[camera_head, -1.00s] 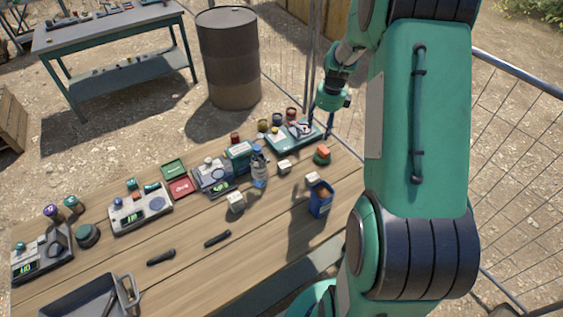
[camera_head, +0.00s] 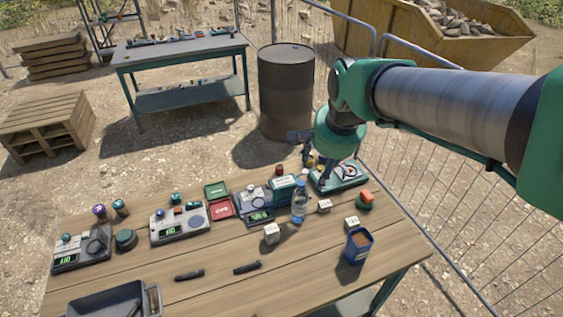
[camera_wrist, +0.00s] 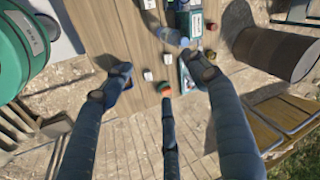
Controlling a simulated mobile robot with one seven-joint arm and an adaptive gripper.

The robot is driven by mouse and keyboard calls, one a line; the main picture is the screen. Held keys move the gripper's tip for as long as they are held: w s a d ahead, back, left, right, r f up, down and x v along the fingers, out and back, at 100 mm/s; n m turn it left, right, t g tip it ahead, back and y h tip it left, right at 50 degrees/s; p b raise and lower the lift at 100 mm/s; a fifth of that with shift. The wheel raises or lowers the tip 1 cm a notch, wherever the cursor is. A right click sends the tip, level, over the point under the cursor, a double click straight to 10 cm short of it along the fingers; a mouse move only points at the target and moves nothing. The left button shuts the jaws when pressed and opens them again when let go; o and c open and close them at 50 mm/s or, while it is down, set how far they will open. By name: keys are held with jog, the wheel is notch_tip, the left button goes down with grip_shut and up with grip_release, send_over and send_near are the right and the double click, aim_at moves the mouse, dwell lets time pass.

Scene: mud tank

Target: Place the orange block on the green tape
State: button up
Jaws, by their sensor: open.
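The orange block (camera_head: 367,196) is at the right end of the table in the head view. It appears to rest on top of the round green tape (camera_head: 364,205), whose edge shows below it. My gripper (camera_head: 316,158) is open and empty above the back of the table, left of and behind the block, over a teal scale. In the wrist view my three dark fingers are spread apart, and my gripper (camera_wrist: 161,78) shows the orange block (camera_wrist: 166,91) near the lower finger's tip. The tape is hard to make out there.
White cubes (camera_head: 271,233), a water bottle (camera_head: 300,206) and a blue container (camera_head: 358,246) stand near the block. The teal scale (camera_head: 346,178) lies under my gripper. Two dark markers (camera_head: 247,267) lie at the front. A barrel (camera_head: 286,92) and mesh fence (camera_head: 430,215) are beyond the table.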

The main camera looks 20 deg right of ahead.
jog(key=s+a+n, duration=0.4)
jog(key=s+n, duration=0.1)
jog(key=s, duration=0.1)
jog(key=s+a+r+n+t, duration=0.1)
jog(key=s+a+n, duration=0.3)
jog(key=s+n, duration=0.2)
jog(key=shift+s+a+r+y, duration=0.25)
jog(key=shift+s+a+y, duration=0.05)
jog(key=shift+s, duration=0.45)
jog(key=shift+f, duration=0.1)
notch_tip(320, 180, down, 2)
jog(key=b, duration=0.2)
jog(key=shift+f+b, duration=0.25)
jog(key=shift+b, duration=0.1)
